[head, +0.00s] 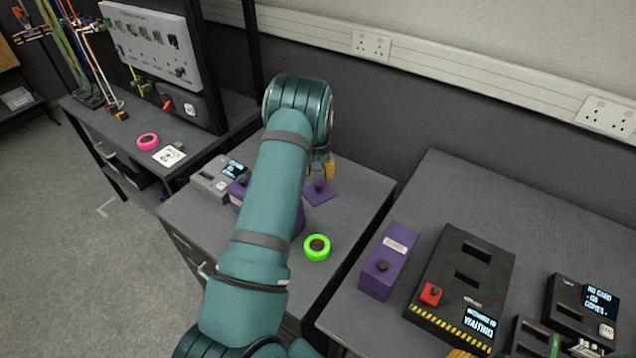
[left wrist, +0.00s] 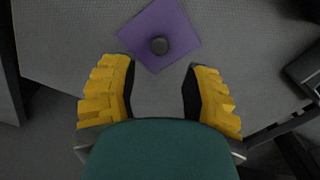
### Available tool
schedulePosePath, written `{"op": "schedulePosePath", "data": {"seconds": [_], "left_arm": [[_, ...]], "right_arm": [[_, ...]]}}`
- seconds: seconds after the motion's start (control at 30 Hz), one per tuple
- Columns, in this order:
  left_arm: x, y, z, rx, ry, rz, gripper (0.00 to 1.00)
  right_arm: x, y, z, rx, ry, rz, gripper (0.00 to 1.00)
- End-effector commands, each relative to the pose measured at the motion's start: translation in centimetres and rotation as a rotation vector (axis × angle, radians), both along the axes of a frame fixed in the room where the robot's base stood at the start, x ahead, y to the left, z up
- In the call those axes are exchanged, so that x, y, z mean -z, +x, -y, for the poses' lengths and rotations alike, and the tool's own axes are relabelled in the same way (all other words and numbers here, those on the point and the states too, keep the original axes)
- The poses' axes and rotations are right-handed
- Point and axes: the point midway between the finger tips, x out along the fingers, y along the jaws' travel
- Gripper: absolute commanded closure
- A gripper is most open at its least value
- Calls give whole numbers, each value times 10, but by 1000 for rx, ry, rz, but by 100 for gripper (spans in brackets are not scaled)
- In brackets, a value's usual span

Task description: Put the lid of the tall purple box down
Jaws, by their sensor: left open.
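The lid (head: 321,191) is a flat purple square with a dark round knob, lying on the middle grey desk top. In the left wrist view the lid (left wrist: 178,24) lies flat, just beyond my fingertips. My left gripper (left wrist: 158,72) is open with nothing between its yellow fingers. In the head view it shows only partly, behind the arm, beside the lid. A purple box body (head: 298,219) is mostly hidden behind my left arm, so I cannot tell its height or whether it is open. A bit of yellow at the bottom edge may be my right gripper (head: 460,354).
A green tape ring (head: 317,247) and a grey device (head: 212,184) are on the middle desk. The right desk holds another purple box with a knob (head: 388,262) and a black striped console (head: 463,275). A gap separates the desks.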

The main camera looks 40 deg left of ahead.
Motion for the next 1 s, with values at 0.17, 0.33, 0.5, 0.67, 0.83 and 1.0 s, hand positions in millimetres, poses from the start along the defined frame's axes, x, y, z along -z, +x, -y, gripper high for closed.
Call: {"op": "schedulePosePath", "data": {"seconds": [0.17, 0.33, 0.5, 0.67, 0.83, 1.0], "left_arm": [[-30, 0, 0, 1, 0, 0, 53], [-44, 0, 0, -1, 0, -1, 53], [-46, 0, 0, -1, -1, -2, 53], [-46, 0, 0, -1, -1, -2, 53], [-46, 0, 0, 0, -1, -2, 53], [-46, 0, 0, 0, -1, -2, 53]], "right_arm": [[-1, 0, 0, 0, 0, 0, 53], [-1, 0, 0, 0, 0, 0, 53], [-1, 0, 0, 0, 0, 0, 53], [-1, 0, 0, 0, 0, 0, 53], [-1, 0, 0, 0, 0, 0, 53], [-1, 0, 0, 0, 0, 0, 53]]}}
